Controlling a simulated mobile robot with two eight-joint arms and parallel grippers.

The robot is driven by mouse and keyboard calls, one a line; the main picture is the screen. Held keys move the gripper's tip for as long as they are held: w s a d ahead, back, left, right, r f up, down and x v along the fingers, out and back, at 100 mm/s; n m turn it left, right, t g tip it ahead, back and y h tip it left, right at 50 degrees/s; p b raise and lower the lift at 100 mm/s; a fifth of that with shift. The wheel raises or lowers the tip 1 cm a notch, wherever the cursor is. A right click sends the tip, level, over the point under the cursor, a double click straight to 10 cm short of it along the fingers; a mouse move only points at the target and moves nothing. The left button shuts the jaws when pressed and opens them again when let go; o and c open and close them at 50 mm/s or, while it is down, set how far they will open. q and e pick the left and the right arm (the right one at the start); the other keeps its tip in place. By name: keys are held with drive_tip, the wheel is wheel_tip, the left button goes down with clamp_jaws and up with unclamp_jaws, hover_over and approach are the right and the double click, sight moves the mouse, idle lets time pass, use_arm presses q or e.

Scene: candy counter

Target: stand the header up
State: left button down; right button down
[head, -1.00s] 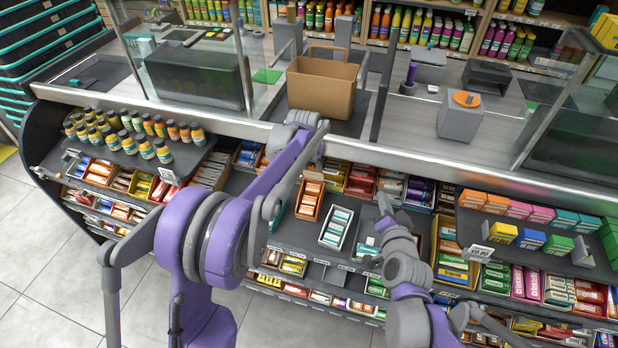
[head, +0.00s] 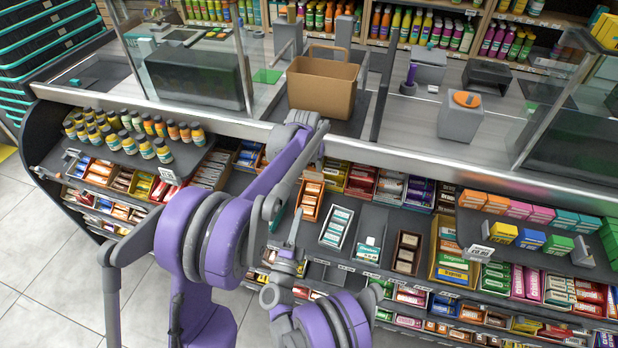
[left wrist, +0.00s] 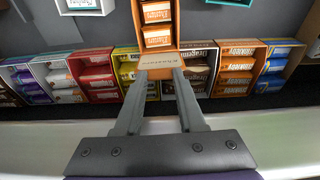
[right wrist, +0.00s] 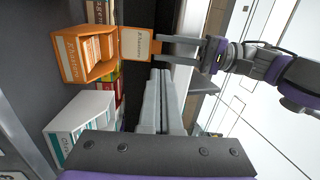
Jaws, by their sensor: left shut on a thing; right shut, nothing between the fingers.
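An orange display box (head: 309,203) holding several bars sits on the middle shelf. In the left wrist view the box (left wrist: 156,20) has its header (left wrist: 160,60), a printed orange-edged panel, at its end. My left gripper (left wrist: 162,72) is shut on the header's free edge. In the right wrist view the header (right wrist: 136,43) extends from the box (right wrist: 80,52) to the left gripper's fingers (right wrist: 160,47). I cannot tell its exact tilt. My right gripper (right wrist: 160,74) is shut and empty, near but apart from the box; in the head view it (head: 297,213) is just below and left of it.
A white box with teal-labelled bars (head: 336,226) stands right of the orange box. Other candy boxes line the row behind.

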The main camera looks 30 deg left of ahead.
sight(312, 168)
drive_tip(key=x, duration=1.3)
drive_tip(key=shift+f, duration=0.2)
drive_tip(key=shift+w+a+m, duration=0.1)
drive_tip(key=shift+m, duration=0.2)
drive_tip(key=shift+w, duration=0.1)
use_arm(q)
drive_tip(key=shift+s+d, duration=0.1)
use_arm(e)
drive_tip(key=shift+w+a+r, duration=0.15)
drive_tip(key=shift+w+r, duration=0.15)
drive_tip(key=shift+w, duration=0.25)
use_arm(q)
drive_tip(key=shift+c, duration=2.4)
unclamp_jaws()
